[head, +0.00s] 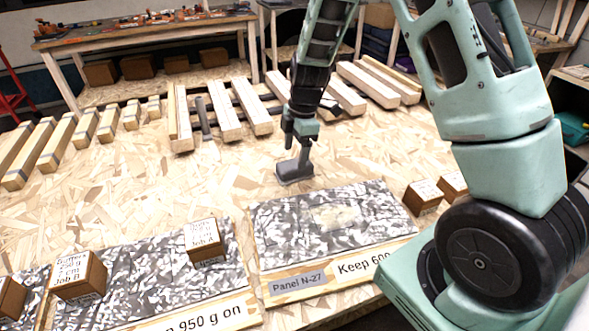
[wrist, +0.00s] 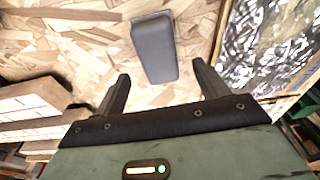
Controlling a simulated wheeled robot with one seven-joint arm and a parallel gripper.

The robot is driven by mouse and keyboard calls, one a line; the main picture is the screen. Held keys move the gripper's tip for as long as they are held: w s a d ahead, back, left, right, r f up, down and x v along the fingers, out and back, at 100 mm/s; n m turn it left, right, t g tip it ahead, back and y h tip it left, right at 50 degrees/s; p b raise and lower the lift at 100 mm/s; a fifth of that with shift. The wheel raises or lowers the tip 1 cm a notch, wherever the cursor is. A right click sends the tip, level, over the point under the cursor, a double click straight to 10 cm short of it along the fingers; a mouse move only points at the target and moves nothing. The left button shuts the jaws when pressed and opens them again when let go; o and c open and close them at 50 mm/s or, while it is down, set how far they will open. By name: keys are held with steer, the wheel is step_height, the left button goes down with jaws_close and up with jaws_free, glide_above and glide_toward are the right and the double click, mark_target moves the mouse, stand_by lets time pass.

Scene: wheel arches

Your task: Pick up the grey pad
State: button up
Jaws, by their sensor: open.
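The grey pad (head: 294,170) lies on the chipboard table top, behind the panel marked N-27, in the head view. In the wrist view the grey pad (wrist: 154,48) is a rounded, long block lying just beyond the fingertips, roughly centred between them. My gripper (head: 304,142) points down close to the pad in the head view and partly overlaps it there. In the wrist view my gripper (wrist: 160,74) has its two fingers spread wide with nothing between them. I cannot tell the exact height of the fingers above the pad.
A camouflage-patterned panel (head: 285,215) lies in front of the pad. Brown boxes (head: 204,241) stand on another patterned panel (head: 160,268) at front left, and more boxes (head: 423,195) at right. Wooden beams (head: 222,110) lie behind. Bare chipboard (head: 230,170) is free left of the pad.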

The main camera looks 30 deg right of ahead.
mark_target(295, 163)
step_height(295, 163, down, 5)
steer(key=shift+w+a+r, duration=0.1)
steer(key=c, duration=1.1)
step_height(295, 163, up, 10)
